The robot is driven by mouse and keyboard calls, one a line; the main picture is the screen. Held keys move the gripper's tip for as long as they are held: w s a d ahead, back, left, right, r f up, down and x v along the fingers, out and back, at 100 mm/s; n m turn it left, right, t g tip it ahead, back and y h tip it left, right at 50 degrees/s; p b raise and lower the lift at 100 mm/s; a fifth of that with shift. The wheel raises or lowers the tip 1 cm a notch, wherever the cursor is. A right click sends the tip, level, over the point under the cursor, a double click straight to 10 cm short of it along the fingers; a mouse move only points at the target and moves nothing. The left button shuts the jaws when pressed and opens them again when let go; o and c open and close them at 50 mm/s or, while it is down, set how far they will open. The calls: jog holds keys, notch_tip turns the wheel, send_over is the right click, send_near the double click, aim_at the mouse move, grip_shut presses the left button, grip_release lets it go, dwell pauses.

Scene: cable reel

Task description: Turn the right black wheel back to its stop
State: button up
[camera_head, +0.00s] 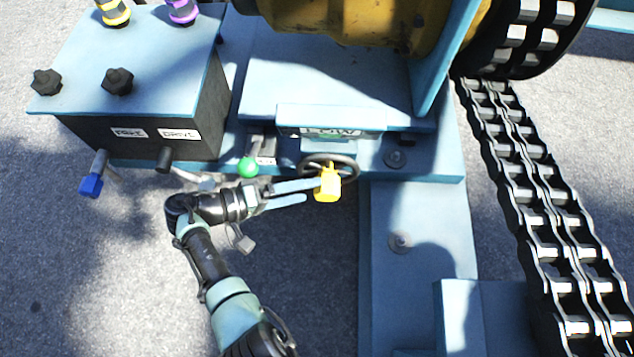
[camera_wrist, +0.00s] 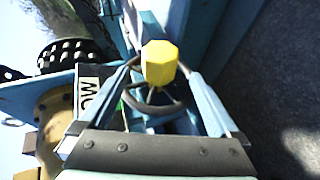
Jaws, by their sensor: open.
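Two black star-shaped wheels sit on top of the blue box at the upper left: the left one (camera_head: 46,82) and the right one (camera_head: 118,81). Nothing touches either. A black spoked handwheel (camera_head: 341,161) with a yellow knob (camera_head: 327,184) stands at the centre, below a labelled plate. My gripper (camera_head: 311,191) is open beside this handwheel, well to the right of the box. In the wrist view, the yellow knob (camera_wrist: 159,63) lies between the open fingers (camera_wrist: 162,72), with the handwheel (camera_wrist: 154,102) behind it. I cannot tell whether the fingers touch the knob.
A green-knobbed lever (camera_head: 247,167) stands left of the handwheel. The blue box (camera_head: 150,55) also carries yellow and purple connectors on top, and a blue-ended lever (camera_head: 92,184) at its front. A heavy chain (camera_head: 540,210) runs down the right. The ground at the lower left is clear.

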jog(key=p+v, duration=0.1)
jog(key=v, duration=0.7)
jog(key=shift+s+a, duration=0.1)
